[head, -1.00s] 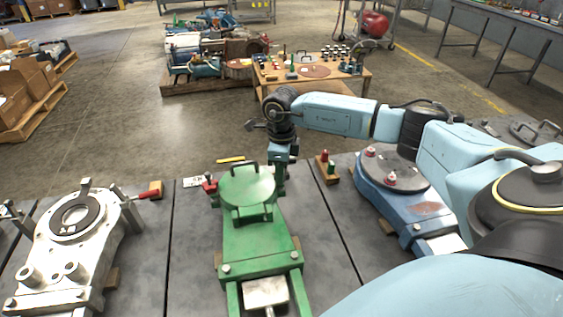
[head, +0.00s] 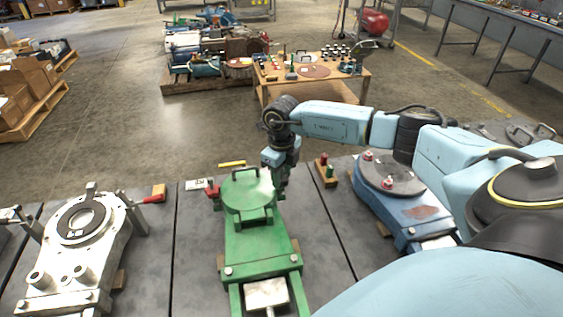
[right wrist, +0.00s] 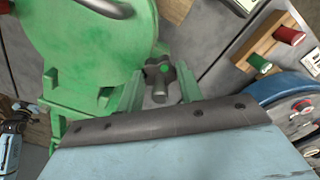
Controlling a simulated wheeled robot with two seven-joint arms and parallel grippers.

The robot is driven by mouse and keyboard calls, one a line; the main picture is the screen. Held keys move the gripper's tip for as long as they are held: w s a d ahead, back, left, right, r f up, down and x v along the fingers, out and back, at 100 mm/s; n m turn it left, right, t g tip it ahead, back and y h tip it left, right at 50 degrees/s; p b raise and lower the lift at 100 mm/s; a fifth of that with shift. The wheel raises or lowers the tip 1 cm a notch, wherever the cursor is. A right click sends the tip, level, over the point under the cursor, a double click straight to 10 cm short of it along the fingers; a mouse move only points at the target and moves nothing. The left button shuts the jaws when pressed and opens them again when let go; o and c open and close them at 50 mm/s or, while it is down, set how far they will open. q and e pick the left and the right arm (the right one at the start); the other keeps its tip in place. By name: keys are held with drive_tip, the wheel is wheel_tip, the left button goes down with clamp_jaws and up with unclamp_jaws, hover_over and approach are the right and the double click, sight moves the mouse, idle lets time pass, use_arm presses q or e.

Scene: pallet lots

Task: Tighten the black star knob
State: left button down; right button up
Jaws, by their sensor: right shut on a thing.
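The black star knob (right wrist: 160,72), dark with a green centre cap, shows in the right wrist view at the side of the green machine (right wrist: 100,45). My right gripper (right wrist: 160,85) has a finger on each side of the knob and is shut on it. In the head view my right gripper (head: 279,188) reaches down at the right side of the green machine (head: 260,245), beside its round lid. The knob is hidden there by the gripper. My left gripper is not seen in the head view.
A wooden block with red and green pegs (head: 325,171) stands right of the gripper. A blue machine (head: 390,195) is farther right, a pale metal housing (head: 85,250) at left. A red-handled part (head: 212,190) is left of the lid.

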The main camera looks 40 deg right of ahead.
drive_tip(key=o, duration=1)
drive_tip(key=shift+r, duration=0.25)
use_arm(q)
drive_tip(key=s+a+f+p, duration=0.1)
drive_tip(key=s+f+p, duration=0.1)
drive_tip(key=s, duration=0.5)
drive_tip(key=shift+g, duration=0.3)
use_arm(e)
wheel_tip(320, 180, up, 13)
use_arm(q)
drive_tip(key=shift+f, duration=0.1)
